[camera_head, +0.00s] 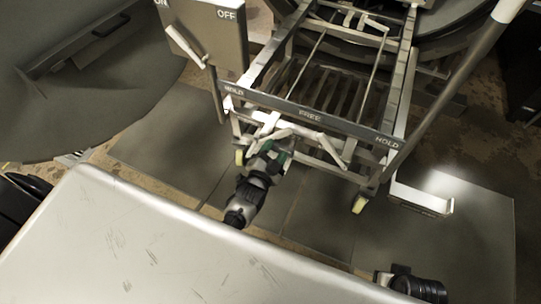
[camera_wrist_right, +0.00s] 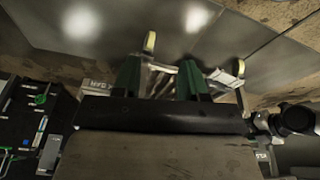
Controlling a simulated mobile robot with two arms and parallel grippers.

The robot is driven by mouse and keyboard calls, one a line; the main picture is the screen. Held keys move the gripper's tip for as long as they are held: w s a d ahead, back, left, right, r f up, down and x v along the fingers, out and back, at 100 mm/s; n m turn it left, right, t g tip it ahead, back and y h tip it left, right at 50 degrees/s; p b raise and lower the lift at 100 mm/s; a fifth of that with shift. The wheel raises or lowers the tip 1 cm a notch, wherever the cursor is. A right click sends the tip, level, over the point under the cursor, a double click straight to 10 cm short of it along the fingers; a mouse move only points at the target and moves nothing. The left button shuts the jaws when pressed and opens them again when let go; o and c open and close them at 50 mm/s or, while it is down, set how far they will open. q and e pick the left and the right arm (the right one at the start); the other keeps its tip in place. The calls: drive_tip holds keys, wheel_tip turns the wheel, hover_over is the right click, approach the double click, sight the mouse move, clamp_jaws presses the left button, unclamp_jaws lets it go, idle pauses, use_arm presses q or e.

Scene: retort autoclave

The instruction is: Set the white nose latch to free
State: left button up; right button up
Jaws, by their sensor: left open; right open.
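The trolley's front bar (camera_head: 310,115) reads HOLD at each end and FREE in the middle. Below it are pale levers: one (camera_head: 333,151) hangs right of the FREE mark, another (camera_head: 268,126) is near the left end. I cannot tell for sure which is the white nose latch. My left gripper (camera_head: 272,152), with green fingers, is open just below the left lever; contact cannot be told. My right gripper (camera_wrist_right: 160,70) is open in the right wrist view, with pale trolley parts beyond and between its green fingers.
The trolley's yellow-rimmed wheels (camera_head: 359,204) stand on grey floor plates. A box marked ON and OFF with a lever (camera_head: 205,35) is at upper left. A large pale surface (camera_head: 130,250) fills the lower left. A white bracket (camera_head: 420,198) is to the right.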

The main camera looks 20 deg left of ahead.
use_arm(q)
drive_tip(key=shift+s, duration=1.7)
use_arm(e)
drive_tip(key=shift+f, duration=1.3)
use_arm(q)
drive_tip(key=shift+a, duration=0.1)
